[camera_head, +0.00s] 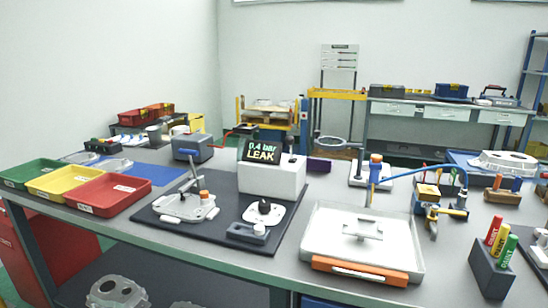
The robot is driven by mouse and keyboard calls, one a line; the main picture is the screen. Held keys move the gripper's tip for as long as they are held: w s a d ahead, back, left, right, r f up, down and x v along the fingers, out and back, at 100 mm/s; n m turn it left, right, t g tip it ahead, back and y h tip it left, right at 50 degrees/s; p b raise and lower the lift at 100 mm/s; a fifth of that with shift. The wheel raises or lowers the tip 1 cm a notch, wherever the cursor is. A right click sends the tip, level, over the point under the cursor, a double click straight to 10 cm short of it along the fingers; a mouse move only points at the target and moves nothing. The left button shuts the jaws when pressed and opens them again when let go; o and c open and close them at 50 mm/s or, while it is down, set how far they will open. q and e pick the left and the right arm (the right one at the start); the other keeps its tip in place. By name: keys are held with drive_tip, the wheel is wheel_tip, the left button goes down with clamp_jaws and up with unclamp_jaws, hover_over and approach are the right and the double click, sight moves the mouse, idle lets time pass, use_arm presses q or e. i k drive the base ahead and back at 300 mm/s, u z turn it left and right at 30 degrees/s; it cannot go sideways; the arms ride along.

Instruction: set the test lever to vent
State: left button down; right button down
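The leak tester is a white box (272,181) on a dark mat (160,228) in the middle of the bench. Its black display (262,151) reads "0.4 bar LEAK" in green and yellow. In front of it a white plate (249,215) carries a black knob-like part (264,206). A grey block with a pale round knob (259,229) sits at the mat's front edge. Which of these is the test lever, and its setting, I cannot tell. A clamp fixture (187,206) with an orange cap stands left of the tester. Neither of my grippers is in view.
Red (107,193), yellow (69,182) and green (33,173) trays lie on the left. A pale tray (318,230) with an orange front strip stands right of the mat. A marker holder (490,272) is at the right front. A blue hose (412,171) arches over the right side.

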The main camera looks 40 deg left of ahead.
sight(289, 139)
drive_tip(key=z, duration=1.65)
drive_tip(key=k, duration=1.05)
drive_tip(key=u, duration=1.7)
